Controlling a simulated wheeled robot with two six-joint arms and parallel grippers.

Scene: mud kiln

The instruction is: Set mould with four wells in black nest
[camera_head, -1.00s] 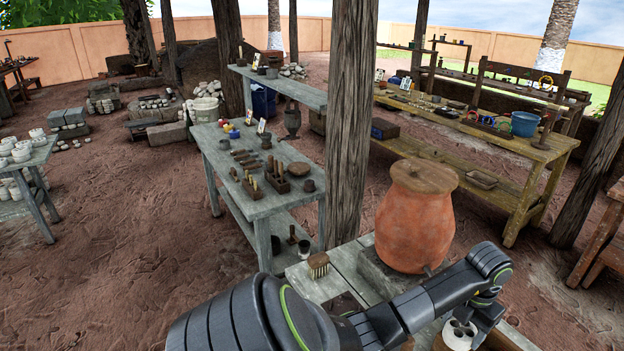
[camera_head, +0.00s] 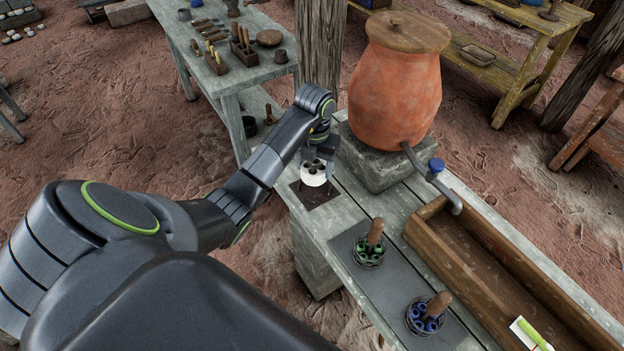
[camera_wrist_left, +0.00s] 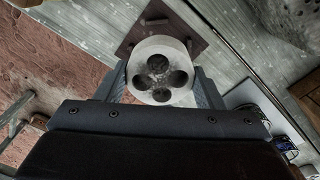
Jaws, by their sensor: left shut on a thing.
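The mould with four wells (camera_head: 314,178) is a white round block with dark holes in its top. My left gripper (camera_head: 318,163) is shut on it, one finger on each side; the mould also shows in the left wrist view (camera_wrist_left: 159,74). A dark square plate, seemingly the black nest (camera_head: 318,198), lies on the grey bench below the mould. In the left wrist view the plate (camera_wrist_left: 199,32) shows behind the mould, which hides part of it. I cannot tell whether the mould touches it. My right gripper is not in view.
A clay urn (camera_head: 396,75) with a tap stands on a stone block (camera_head: 375,165) close right of the mould. Two round holders, with green (camera_head: 369,251) and blue (camera_head: 425,315) pieces, stand nearer. A long wooden trough (camera_head: 480,255) lies at right.

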